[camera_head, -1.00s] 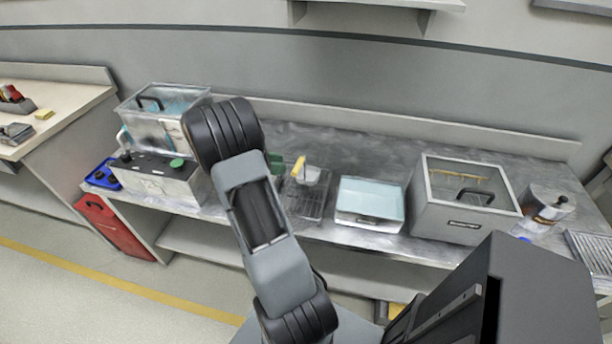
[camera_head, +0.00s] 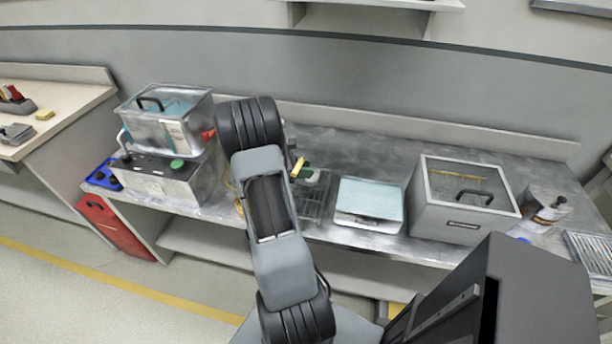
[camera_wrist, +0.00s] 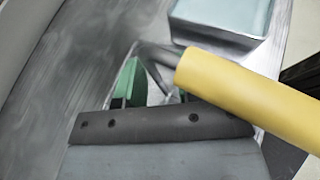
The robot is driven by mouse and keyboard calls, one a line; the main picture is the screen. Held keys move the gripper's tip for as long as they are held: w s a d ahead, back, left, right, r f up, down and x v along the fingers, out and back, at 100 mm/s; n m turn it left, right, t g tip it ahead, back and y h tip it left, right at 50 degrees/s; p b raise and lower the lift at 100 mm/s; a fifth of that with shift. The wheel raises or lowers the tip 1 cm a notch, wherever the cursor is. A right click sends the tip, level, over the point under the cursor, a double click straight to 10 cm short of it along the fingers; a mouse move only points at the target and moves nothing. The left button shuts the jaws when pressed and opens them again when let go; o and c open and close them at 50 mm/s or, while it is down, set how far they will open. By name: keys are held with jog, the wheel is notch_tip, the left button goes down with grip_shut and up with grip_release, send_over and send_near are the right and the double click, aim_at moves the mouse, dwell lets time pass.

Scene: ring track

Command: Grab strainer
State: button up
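The strainer has a yellow handle (camera_head: 298,168) and stands at the wire rack on the metal bench, just right of my arm in the head view. Its bowl is mostly hidden there. In the wrist view the yellow handle (camera_wrist: 245,92) is large and close at the right, with a grey metal stem at its left end. My gripper (camera_wrist: 156,90) has two green fingers with a gap between them. The stem's end is close to the fingers; I cannot tell whether they touch it. In the head view the gripper is mostly hidden behind my arm.
A shallow pale-blue-topped tray (camera_head: 369,200) stands just right of the rack (camera_head: 315,205). A lidded grey box (camera_head: 462,200) and a metal canister (camera_head: 546,212) are farther right. A clear tank (camera_head: 165,120) sits on a control unit (camera_head: 160,185) at the left.

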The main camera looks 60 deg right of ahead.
jog(key=shift+c, duration=0.2)
grip_shut()
jog(key=shift+r, duration=0.1)
